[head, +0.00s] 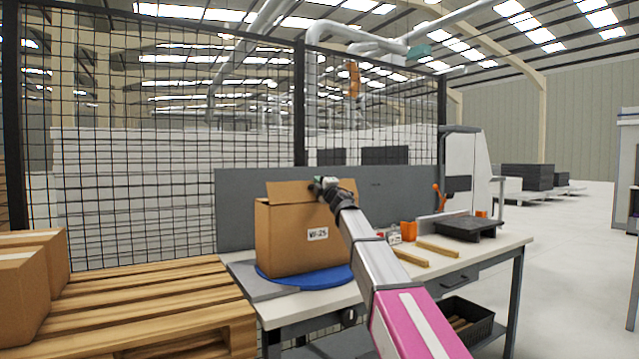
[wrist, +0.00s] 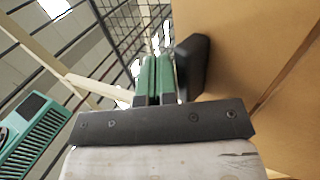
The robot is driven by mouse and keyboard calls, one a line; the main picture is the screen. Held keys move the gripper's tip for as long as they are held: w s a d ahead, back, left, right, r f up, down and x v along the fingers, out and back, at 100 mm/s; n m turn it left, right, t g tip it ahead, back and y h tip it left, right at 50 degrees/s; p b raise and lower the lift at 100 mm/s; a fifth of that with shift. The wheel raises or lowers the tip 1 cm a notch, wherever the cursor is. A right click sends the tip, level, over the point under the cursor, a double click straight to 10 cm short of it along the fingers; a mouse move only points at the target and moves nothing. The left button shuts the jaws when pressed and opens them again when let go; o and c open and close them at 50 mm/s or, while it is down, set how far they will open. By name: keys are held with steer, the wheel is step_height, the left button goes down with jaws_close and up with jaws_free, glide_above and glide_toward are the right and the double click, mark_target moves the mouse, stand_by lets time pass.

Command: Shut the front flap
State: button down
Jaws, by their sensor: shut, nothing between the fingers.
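The cardboard box (head: 290,240) stands upright with a white label on the side facing me. A cardboard flap (head: 288,191) stands up along its top edge; I cannot tell for certain whether it is the front flap. My gripper (head: 322,186) is at the top of the box, by the right end of that flap. In the wrist view its green fingers (wrist: 155,78) are together and empty. Cardboard (wrist: 235,60) fills the right of that view, close beside the fingers, with a dark seam across it. Contact cannot be made out, and my arm hides the box's right part.
The box rests on a blue round plate (head: 335,279) on the workbench (head: 510,242). A grey panel (head: 232,205) and a mesh fence (head: 180,190) stand behind. Wooden strips (head: 437,249) and orange items lie right of my arm. A pallet (head: 150,300) is at left.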

steer(key=shift+w, duration=0.1)
stand_by(0.6)
steer(key=shift+w+a, duration=0.35)
steer(key=shift+w, duration=0.1)
stand_by(1.5)
